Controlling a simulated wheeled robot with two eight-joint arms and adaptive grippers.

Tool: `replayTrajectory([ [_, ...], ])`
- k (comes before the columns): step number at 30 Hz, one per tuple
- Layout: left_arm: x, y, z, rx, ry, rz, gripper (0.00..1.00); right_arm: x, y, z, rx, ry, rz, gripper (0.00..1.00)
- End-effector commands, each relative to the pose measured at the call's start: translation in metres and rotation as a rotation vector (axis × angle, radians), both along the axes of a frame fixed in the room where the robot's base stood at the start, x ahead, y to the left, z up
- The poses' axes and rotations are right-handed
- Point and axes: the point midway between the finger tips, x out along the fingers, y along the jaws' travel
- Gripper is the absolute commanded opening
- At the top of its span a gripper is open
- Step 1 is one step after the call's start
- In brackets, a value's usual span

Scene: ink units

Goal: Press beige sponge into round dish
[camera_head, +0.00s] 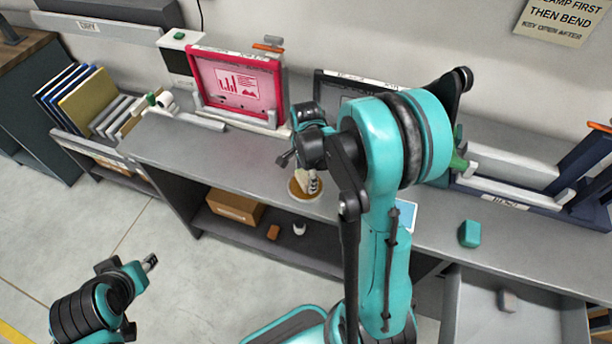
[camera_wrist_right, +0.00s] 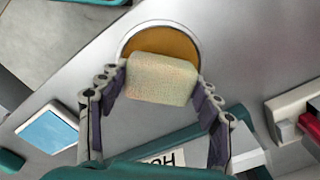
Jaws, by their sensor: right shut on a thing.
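The beige sponge (camera_wrist_right: 162,80) is a pale block between the fingers of my right gripper (camera_wrist_right: 161,88), which is shut on it. The round dish (camera_wrist_right: 157,40) has an amber-brown inside and a pale rim. In the right wrist view the sponge overlaps the dish's near part; whether it touches the dish I cannot tell. In the head view the dish (camera_head: 300,192) lies on the grey bench, with the right gripper (camera_head: 314,181) right over it and the sponge partly hidden. My left gripper (camera_head: 149,262) is low at the left, away from the bench; its finger opening is unclear.
A red-framed chart panel (camera_head: 236,85) stands at the back of the bench. A teal block (camera_head: 470,234) sits at the right, above an open grey drawer (camera_head: 520,325). A lower shelf holds a cardboard box (camera_head: 234,206). Bare bench lies left of the dish.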

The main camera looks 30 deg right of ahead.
Motion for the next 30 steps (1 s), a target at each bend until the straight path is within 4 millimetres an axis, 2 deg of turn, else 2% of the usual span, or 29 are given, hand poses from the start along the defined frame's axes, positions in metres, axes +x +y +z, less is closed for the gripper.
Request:
replayTrajectory([
  [30,0.0000,0.0000,-0.0084,0.000,0.000,0.000,0.36,0.0001,0.0000,-0.0092,0.000,0.000,0.000,0.41],
])
